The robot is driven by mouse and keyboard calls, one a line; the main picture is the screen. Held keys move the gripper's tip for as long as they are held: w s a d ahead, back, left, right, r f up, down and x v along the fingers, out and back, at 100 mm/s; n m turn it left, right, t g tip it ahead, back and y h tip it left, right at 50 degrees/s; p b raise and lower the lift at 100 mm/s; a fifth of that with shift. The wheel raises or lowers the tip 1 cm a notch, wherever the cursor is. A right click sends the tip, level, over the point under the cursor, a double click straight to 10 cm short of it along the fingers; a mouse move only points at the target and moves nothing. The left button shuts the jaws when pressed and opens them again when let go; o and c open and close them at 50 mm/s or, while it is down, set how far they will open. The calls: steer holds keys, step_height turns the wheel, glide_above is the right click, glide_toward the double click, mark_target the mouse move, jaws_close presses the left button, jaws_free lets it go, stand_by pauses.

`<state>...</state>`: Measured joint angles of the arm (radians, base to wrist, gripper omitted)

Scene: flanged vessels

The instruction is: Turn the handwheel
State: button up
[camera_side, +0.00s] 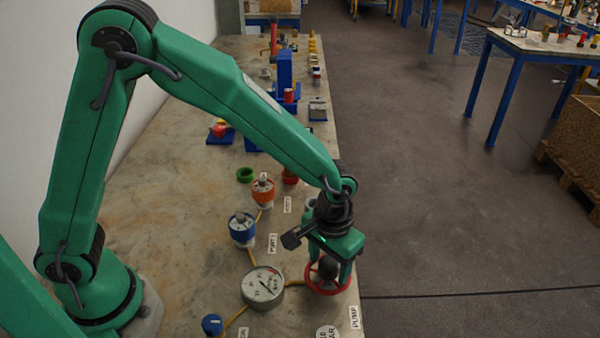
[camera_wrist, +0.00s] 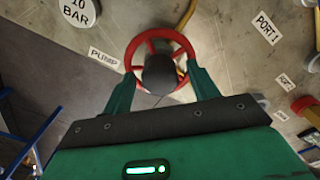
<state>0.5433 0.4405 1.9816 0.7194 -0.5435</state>
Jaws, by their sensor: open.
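The red handwheel (camera_side: 312,286) lies flat near the right edge of the workbench, beside the PUMP label. It has a rim, spokes and a dark rounded knob (camera_side: 328,268) at its middle. The wheel also shows in the wrist view (camera_wrist: 160,33), with the knob (camera_wrist: 160,75) in front of its near part. My gripper (camera_side: 332,265) points down over the wheel. In the wrist view its two green fingers (camera_wrist: 160,74) are apart, one on each side of the knob, close to the rim. I cannot tell whether they touch the rim.
A round pressure gauge (camera_side: 263,287) stands just left of the wheel. Blue-banded (camera_side: 242,230) and orange-banded (camera_side: 263,193) vessels stand farther back, joined by yellow pipes. A blue cap (camera_side: 212,325) is at the front. The bench's right edge (camera_side: 357,290) is close to the wheel.

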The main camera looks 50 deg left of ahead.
steer(key=shift+f, duration=0.2)
steer(key=c, duration=1)
